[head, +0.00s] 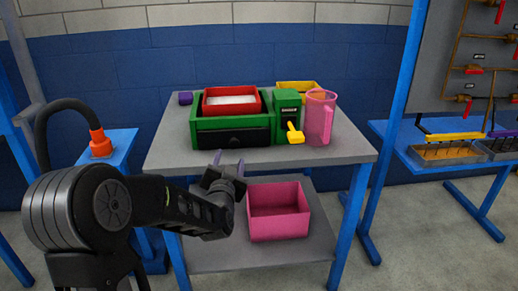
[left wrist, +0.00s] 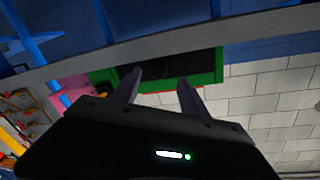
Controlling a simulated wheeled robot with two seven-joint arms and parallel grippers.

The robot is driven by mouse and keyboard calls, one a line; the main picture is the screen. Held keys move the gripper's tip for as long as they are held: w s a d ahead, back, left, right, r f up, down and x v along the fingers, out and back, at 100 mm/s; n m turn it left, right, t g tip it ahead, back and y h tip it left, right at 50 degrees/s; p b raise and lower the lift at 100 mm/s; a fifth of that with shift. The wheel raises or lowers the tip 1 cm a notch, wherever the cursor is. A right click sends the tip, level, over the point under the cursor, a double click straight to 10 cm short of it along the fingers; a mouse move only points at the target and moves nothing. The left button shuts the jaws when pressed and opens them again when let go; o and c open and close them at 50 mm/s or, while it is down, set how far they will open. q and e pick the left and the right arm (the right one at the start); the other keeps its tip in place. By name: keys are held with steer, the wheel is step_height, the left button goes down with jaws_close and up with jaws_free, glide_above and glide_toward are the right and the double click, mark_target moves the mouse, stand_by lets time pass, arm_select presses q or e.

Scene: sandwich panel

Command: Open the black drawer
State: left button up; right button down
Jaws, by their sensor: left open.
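The black drawer (head: 232,138) is the dark front panel in a green box (head: 201,128) on the grey table. It appears shut. In the left wrist view the drawer front (left wrist: 165,75) shows beyond the fingers, with a faint round shape on it, perhaps a handle. My left gripper (head: 229,159) is just in front of and below the drawer, at the table's front edge, fingers pointing toward it. In the left wrist view the gripper (left wrist: 158,82) has its two fingers apart with nothing between them. My right gripper is not in view.
A red bin (head: 232,91) sits on the green box. A green dispenser with a yellow lever (head: 295,134) and a pink pitcher (head: 319,118) stand to the right. A pink bin (head: 279,226) is on the lower shelf. The table's front edge (head: 330,160) lies close to my gripper.

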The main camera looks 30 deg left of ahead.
mark_target(235, 145)
arm_select(q)
steer(key=shift+w+r, duration=0.35)
steer(key=shift+w, duration=0.05)
steer(key=shift+w, duration=0.1)
steer(key=x, duration=0.7)
steer(key=shift+w+a, duration=0.15)
steer(key=shift+w, duration=0.15)
steer(key=shift+c, duration=0.5)
jaws_close()
stand_by(0.7)
